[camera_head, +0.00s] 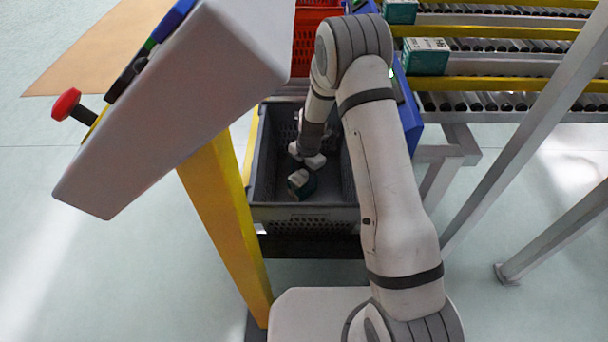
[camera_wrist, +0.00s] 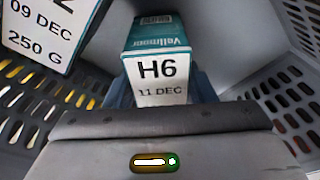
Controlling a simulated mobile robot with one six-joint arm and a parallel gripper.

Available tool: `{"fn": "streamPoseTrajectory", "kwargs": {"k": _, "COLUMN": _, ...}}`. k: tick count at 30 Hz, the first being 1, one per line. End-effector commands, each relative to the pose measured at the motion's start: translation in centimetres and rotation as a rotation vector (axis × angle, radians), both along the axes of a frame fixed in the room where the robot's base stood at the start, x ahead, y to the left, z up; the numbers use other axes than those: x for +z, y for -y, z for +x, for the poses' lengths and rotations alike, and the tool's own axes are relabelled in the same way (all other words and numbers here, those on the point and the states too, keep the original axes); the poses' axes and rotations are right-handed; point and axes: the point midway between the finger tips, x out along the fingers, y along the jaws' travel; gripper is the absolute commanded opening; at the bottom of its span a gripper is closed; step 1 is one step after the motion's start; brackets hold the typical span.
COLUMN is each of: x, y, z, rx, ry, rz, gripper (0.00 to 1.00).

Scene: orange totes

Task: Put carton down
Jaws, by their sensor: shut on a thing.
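My gripper (camera_head: 308,158) is down inside a grey tote (camera_head: 305,213). In the wrist view my gripper (camera_wrist: 162,98) is shut on a teal carton (camera_wrist: 158,68) with a white face marked H6 and 11 DEC. Another carton (camera_wrist: 45,30) stands at the upper left of that view, apart from the held one, marked 09 DEC and 250 G. In the head view one dark teal carton with a pale face (camera_head: 300,183) shows just below the gripper; I cannot tell which of the two it is. The underside of the held carton is hidden.
The tote's perforated walls (camera_wrist: 290,100) stand close on both sides. A red crate (camera_head: 308,35) is behind the tote. A roller conveyor (camera_head: 490,100) at the right carries teal cartons (camera_head: 427,56). A grey console with a red button (camera_head: 66,104) and yellow post (camera_head: 225,215) stand at left.

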Motion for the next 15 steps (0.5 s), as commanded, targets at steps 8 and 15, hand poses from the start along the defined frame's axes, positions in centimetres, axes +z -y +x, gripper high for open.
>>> {"fn": "streamPoseTrajectory", "kwargs": {"k": 8, "x": -0.29, "y": 0.06, "z": 0.00, "rx": -0.001, "ry": 0.000, "rz": 0.000, "gripper": 0.61}}
{"fn": "streamPoseTrajectory", "kwargs": {"k": 15, "x": -0.29, "y": 0.09, "z": 0.01, "rx": -0.002, "ry": 0.000, "rz": 0.000, "gripper": 0.72}}
